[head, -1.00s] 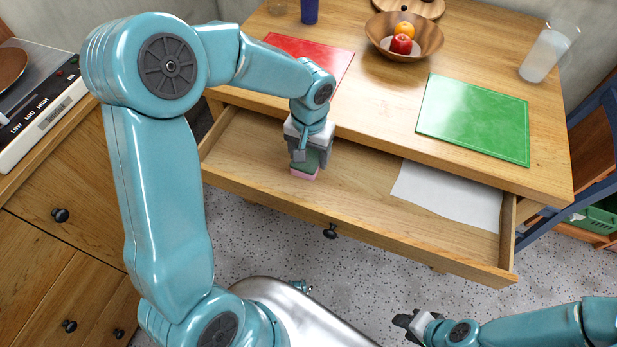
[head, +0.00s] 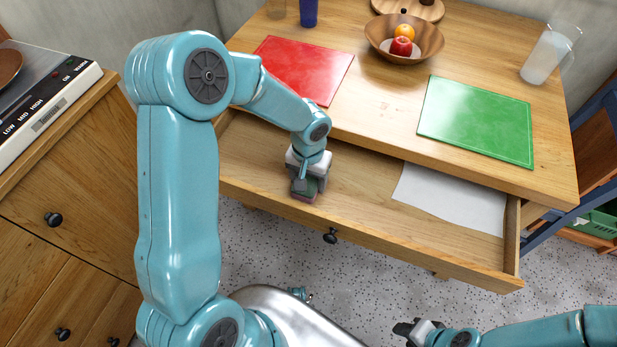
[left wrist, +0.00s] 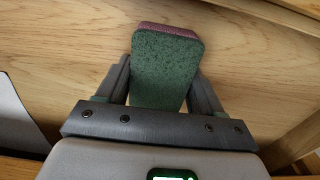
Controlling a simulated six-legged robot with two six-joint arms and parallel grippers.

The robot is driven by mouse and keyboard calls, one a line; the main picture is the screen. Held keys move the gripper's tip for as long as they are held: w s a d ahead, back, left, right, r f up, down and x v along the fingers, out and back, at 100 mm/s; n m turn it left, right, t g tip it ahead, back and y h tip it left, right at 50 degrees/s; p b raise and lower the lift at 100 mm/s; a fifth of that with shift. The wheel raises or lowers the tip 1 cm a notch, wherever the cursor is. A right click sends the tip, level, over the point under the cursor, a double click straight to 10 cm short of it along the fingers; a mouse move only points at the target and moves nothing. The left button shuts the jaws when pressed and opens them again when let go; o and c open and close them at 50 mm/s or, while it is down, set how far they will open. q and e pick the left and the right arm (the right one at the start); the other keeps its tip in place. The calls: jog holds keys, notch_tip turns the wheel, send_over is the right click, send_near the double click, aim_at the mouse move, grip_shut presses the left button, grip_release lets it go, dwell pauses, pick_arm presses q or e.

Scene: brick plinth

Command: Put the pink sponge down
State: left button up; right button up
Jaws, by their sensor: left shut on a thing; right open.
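The sponge (head: 304,190) is pink with a green scouring side. My left gripper (head: 308,183) is shut on it, inside the open drawer (head: 360,205) of the wooden table. In the left wrist view the sponge (left wrist: 166,68) shows its green face between the two fingers, with a pink edge at the far end. The drawer floor (left wrist: 70,50) lies close behind it. I cannot tell if the sponge touches the floor. My right gripper (head: 408,331) is open and empty, low at the front right, apart from the table.
A white sheet (head: 450,199) lies in the drawer's right part; the floor between it and the gripper is bare. On the tabletop are a red board (head: 300,68), a green board (head: 476,120), a fruit bowl (head: 380,42) and a pitcher (head: 543,60).

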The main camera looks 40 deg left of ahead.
aim_at(308, 179)
pick_arm(q)
jog(key=o, duration=1.1)
jog(key=shift+r+p, duration=0.15)
jog(key=shift+p, duration=0.15)
notch_tip(308, 179, up, 12)
jog(key=shift+p, duration=1.15)
jog(key=shift+s, duration=0.1)
